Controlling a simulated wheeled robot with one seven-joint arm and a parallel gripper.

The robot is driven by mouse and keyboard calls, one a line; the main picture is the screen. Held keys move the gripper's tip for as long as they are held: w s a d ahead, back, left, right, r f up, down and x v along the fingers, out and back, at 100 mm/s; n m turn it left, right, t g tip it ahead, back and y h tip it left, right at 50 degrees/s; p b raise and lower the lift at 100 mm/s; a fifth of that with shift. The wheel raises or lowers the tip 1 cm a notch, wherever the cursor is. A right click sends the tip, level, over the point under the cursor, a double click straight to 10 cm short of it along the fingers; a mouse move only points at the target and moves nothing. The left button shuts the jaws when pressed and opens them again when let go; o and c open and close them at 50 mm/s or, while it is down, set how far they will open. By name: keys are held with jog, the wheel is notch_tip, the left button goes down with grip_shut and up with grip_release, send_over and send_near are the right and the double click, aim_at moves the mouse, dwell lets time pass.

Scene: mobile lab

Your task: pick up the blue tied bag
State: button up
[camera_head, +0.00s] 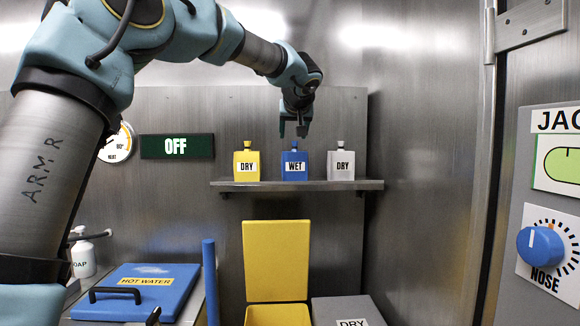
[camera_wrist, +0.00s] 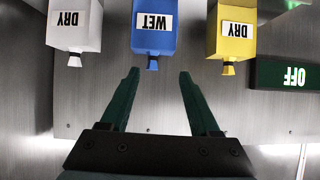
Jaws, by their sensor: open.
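The blue tied bag (camera_head: 294,165) is box-shaped with a narrow tied neck and a "WET" label. It stands upright on the wall shelf between a yellow and a grey one. My gripper (camera_head: 293,130) is above its neck in the head view, fingers pointing down. In the wrist view, which shows things upside down, my gripper (camera_wrist: 160,76) is open and empty. The blue bag (camera_wrist: 153,44) shows there with its neck in line with the gap between the fingertips. I cannot tell whether the neck is between them.
The yellow "DRY" bag (camera_head: 246,167) and grey "DRY" bag (camera_head: 341,166) stand close on either side on the shelf (camera_head: 300,186). Below are an open yellow bin (camera_head: 276,262), a grey "DRY" bin (camera_head: 340,311) and a blue "HOT WATER" lid (camera_head: 135,295). A metal wall stands right of the shelf.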

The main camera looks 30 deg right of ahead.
aim_at(295, 143)
jog(key=shift+w+d+f+p, duration=0.55)
jog(key=shift+w+d+p, duration=0.35)
jog(key=shift+w, duration=0.55)
jog(key=shift+w+d+f+p, duration=0.55)
jog(key=shift+w+d+p, duration=0.35)
jog(key=shift+w, duration=0.5)
jog(key=shift+w+d+f+p, duration=0.55)
jog(key=shift+w+d+p, duration=0.35)
jog(key=shift+w, duration=0.55)
jog(key=shift+c, duration=0.3)
grip_shut()
